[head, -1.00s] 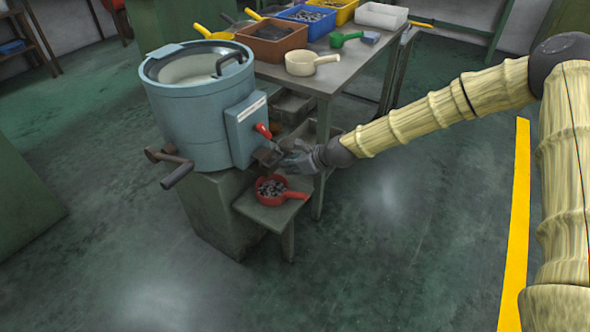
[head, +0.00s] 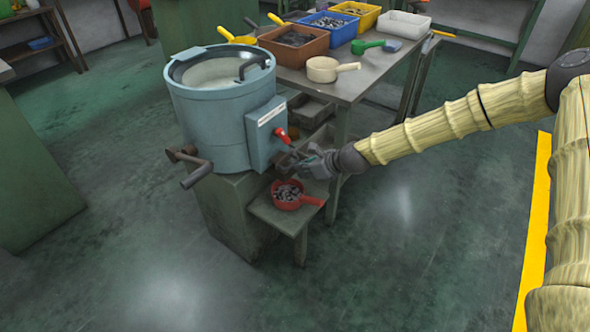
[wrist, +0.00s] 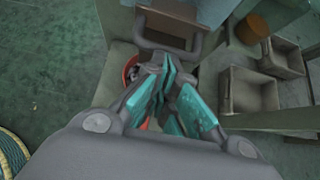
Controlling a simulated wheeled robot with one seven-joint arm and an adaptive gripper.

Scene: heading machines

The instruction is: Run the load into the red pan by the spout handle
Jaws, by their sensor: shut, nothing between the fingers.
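The red pan (head: 274,197) stands on a small shelf under the machine's spout, with small grey metal pieces in it. Its handle points right. The red spout handle (head: 281,135) sticks out of the box on the drum's side, above the dark spout (head: 285,161). My gripper (head: 309,160) is shut and empty, just right of the spout and below the red handle. In the wrist view my teal fingers (wrist: 172,78) are together, with the grey spout (wrist: 168,32) just ahead; contact cannot be told. The pan (wrist: 129,69) is partly hidden behind the fingers.
The blue drum (head: 208,128) has a crank (head: 194,165) at its left. A bench (head: 350,88) behind holds coloured bins, a cream pan (head: 322,69) and a green scoop (head: 366,46). Open drawers (wrist: 252,92) sit under it. The floor in front is clear.

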